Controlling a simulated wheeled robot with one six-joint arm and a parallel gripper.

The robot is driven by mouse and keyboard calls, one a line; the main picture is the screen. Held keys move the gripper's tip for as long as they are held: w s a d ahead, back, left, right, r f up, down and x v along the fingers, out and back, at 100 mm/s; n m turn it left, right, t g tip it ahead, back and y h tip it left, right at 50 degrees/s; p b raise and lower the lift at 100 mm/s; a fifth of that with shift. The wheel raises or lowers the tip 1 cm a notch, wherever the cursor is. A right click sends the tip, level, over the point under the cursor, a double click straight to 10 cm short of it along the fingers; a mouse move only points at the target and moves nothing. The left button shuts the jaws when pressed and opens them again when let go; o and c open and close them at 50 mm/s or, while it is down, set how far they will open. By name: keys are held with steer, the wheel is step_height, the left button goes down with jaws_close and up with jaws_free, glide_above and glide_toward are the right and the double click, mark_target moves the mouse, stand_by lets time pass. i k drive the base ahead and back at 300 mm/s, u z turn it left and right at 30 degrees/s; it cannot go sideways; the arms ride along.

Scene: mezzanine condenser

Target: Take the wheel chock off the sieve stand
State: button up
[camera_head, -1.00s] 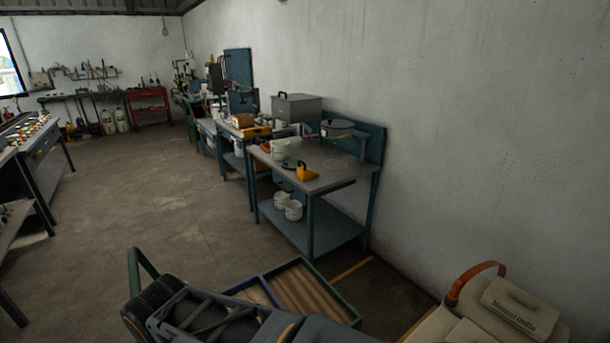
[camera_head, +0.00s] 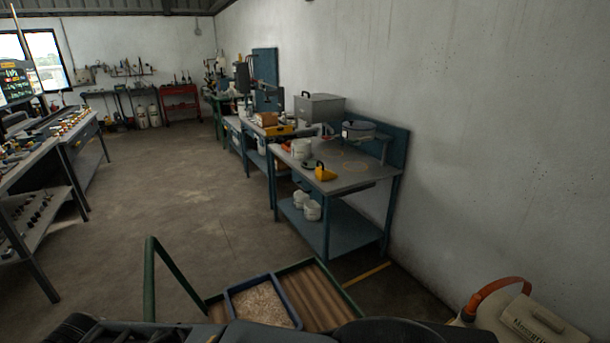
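A yellow wedge with a dark top (camera_head: 325,172), which looks like the wheel chock, sits near the front edge of the blue-legged workbench (camera_head: 350,180). A round grey sieve-like pan (camera_head: 358,131) is raised at the back right of the same bench, against the blue back panel. I cannot tell for sure whether this bench or the raised pan is the sieve stand. My gripper is not in view; only dark parts of my arm show along the bottom edge.
White pots (camera_head: 312,210) stand on the bench's lower shelf, and a white tub (camera_head: 300,148) on top. A green-framed cart (camera_head: 330,284) with a blue-edged tray (camera_head: 262,302) is close in front. A beige case (camera_head: 535,322) is at bottom right. The floor left of the bench is clear.

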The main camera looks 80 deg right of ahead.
mark_target(322, 173)
steer(key=i, duration=2)
steer(key=z, duration=2.05)
steer(key=i, duration=3.05)
steer(key=z, duration=2.85)
steer(key=i, duration=1.8)
steer(key=u, duration=0.4)
